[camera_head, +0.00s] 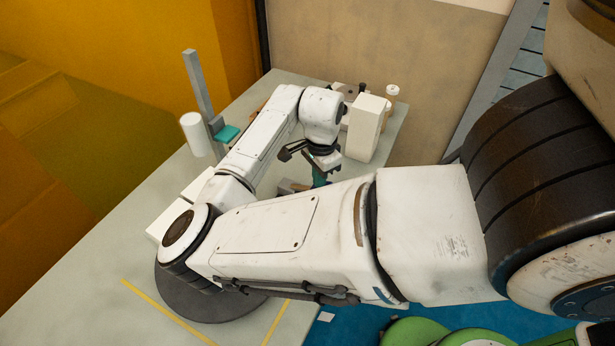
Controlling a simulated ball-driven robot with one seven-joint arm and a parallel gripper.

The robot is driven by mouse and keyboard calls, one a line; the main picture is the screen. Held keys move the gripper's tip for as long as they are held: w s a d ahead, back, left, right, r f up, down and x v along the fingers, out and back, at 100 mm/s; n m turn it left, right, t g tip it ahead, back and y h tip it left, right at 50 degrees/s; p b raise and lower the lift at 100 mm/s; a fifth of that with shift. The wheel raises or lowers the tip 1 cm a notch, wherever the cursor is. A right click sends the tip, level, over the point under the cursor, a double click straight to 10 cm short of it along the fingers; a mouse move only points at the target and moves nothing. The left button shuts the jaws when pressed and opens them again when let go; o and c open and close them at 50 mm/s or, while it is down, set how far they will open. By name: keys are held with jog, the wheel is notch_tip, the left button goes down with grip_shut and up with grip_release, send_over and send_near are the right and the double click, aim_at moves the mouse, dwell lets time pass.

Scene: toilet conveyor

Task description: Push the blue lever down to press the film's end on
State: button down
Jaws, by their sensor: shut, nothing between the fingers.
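My arm reaches across the table and bends down at its white wrist. My gripper (320,162) is small and dark below the wrist, shut and empty, pointing down. A narrow blue-green piece (320,178) shows just under it; it may be the blue lever, but I cannot tell whether the gripper touches it.
A white upright box (366,128) stands right of my wrist, with a small tan-and-white jar (391,92) behind it. White blocks (168,219) lie left of my elbow. The pale table (85,290) is bare at the front left, with yellow lines. An orange wall is behind.

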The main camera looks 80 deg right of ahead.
notch_tip(320, 180, up, 6)
jog(key=p, duration=0.4)
dwell(0.5)
